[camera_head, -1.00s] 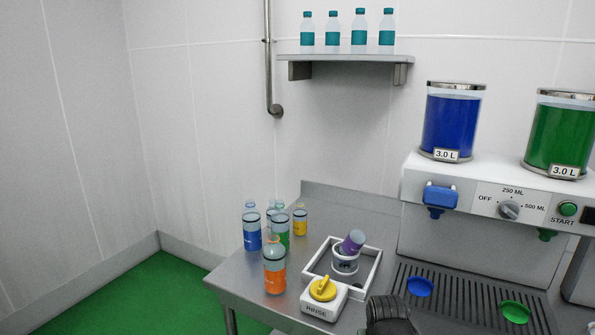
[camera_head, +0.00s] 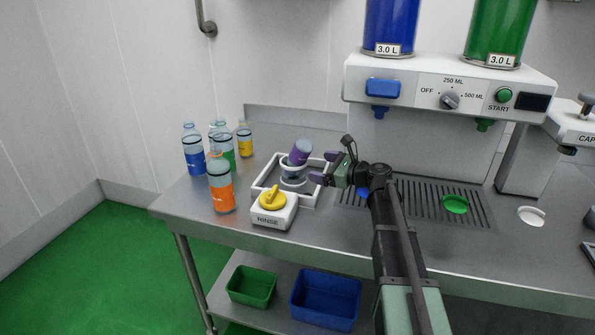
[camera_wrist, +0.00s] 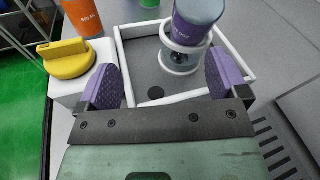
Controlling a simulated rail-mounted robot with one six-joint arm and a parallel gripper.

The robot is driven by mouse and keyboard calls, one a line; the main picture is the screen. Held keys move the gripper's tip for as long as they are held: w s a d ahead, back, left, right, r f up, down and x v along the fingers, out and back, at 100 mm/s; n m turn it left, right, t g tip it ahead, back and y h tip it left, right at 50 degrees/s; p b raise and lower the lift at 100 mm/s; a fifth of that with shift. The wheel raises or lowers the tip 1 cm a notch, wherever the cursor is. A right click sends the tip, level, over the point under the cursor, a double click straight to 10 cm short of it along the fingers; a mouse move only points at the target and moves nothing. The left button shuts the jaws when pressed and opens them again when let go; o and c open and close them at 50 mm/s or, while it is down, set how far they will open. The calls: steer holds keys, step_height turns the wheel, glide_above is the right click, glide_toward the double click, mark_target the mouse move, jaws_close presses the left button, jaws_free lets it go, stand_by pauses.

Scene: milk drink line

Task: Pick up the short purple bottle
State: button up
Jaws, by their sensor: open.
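The short purple bottle (camera_head: 300,152) leans at a tilt in a white ring holder (camera_head: 293,176) inside the square white rinse tray (camera_head: 309,195). In the wrist view the purple bottle (camera_wrist: 193,26) is at the top, its lower part within the ring. My gripper (camera_head: 317,166) is just to the right of the bottle in the head view. Its two purple-padded fingers (camera_wrist: 169,85) are spread apart and empty. In the wrist view the bottle lies beyond the fingertips, towards the right finger, and I see no contact.
The rinse unit with its yellow knob (camera_head: 272,197) stands at the tray's front. An orange bottle (camera_head: 220,187), a blue one (camera_head: 193,152), a green one (camera_head: 227,150) and a yellow one (camera_head: 245,141) stand to the left. The drip grate (camera_head: 410,205) lies to the right.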

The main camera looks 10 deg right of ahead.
mark_target(305, 144)
steer(key=w+d+r+m+t, duration=0.2)
steer(key=d+m, duration=0.1)
steer(key=x, duration=1.1)
steer(key=shift+f, duration=0.1)
steer(key=c, duration=1)
steer(key=shift+c, duration=0.2)
steer(key=shift+r+p, duration=0.6)
steer(key=shift+p, duration=0.05)
step_height(305, 144, up, 12)
steer(key=p, duration=1.2)
steer(key=s+a, duration=0.2)
steer(key=s, duration=0.3)
steer(key=s+a, duration=0.3)
steer(key=s, duration=0.2)
steer(key=s+a+f+b, duration=0.1)
steer(key=s+a, duration=0.2)
steer(key=s, duration=0.3)
steer(key=shift+a, duration=0.1)
